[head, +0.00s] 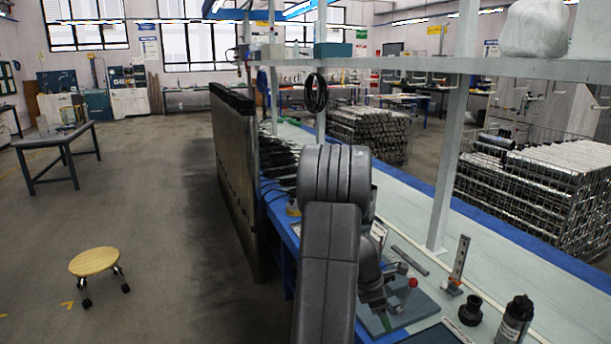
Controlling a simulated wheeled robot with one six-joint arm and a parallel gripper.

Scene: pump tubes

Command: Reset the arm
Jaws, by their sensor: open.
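My dark grey arm rises in the middle of the head view and bends down on its right side. My gripper (386,320) is at the arm's lower end, small and partly hidden behind the arm, low over a grey-blue plate (415,305) on the bench. It is open, and I see nothing held in it. A clamp fixture with a red ball knob (413,283) stands on the plate, just right of my gripper.
The workbench (400,195) has a shelf (440,64) above it and a post (447,165). An upright ruler-like stand (459,262), a black cup-shaped part (470,311) and a dark bottle (516,318) stand right of the plate. A stool (94,261) stands on open floor at left.

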